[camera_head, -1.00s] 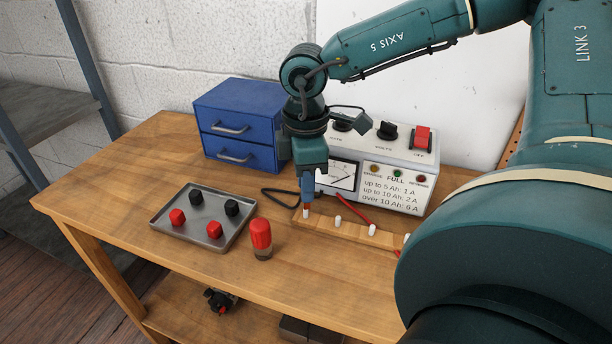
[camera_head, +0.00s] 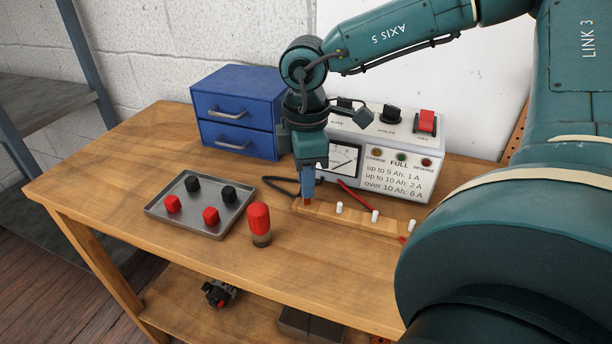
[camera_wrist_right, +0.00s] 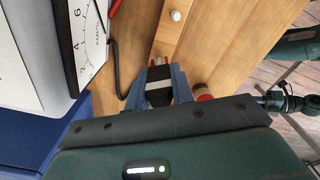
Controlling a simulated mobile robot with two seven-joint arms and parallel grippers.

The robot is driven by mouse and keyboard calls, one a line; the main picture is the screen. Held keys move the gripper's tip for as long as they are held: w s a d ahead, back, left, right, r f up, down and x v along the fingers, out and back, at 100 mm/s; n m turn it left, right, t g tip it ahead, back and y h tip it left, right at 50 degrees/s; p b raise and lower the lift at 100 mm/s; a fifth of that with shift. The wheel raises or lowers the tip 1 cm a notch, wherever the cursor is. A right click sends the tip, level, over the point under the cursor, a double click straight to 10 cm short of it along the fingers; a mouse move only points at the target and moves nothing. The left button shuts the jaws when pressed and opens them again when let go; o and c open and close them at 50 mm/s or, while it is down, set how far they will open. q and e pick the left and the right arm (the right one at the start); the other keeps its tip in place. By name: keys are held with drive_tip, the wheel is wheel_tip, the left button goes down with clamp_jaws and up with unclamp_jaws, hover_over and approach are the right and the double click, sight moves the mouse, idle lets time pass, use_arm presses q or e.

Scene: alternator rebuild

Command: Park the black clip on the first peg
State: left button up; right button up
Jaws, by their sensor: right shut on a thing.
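My right gripper (camera_head: 307,190) points down at the left end of the wooden peg rail (camera_head: 357,219), in front of the charger. It is shut on the black clip (camera_wrist_right: 158,90), whose coppery jaws (camera_wrist_right: 161,62) point towards the rail in the right wrist view. In the head view the clip is mostly hidden by the fingers. White pegs show along the rail, the nearest to the gripper being this one (camera_head: 339,208). The left-end peg is hidden behind the gripper, and I cannot tell whether the clip is around it. My left gripper is not in view.
The charger (camera_head: 395,150) stands behind the rail, with a black cable (camera_head: 278,185) and a red cable (camera_head: 360,198). A blue drawer box (camera_head: 240,110), a metal tray (camera_head: 183,226) of red and black caps, and a red-topped tool (camera_head: 259,222) stand left. The front bench top is clear.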

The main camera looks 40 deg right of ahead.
drive_tip(key=o, duration=0.9)
drive_tip(key=shift+c, duration=0.2)
drive_tip(key=shift+r+p, duration=1.75)
drive_tip(key=shift+r, duration=2.55)
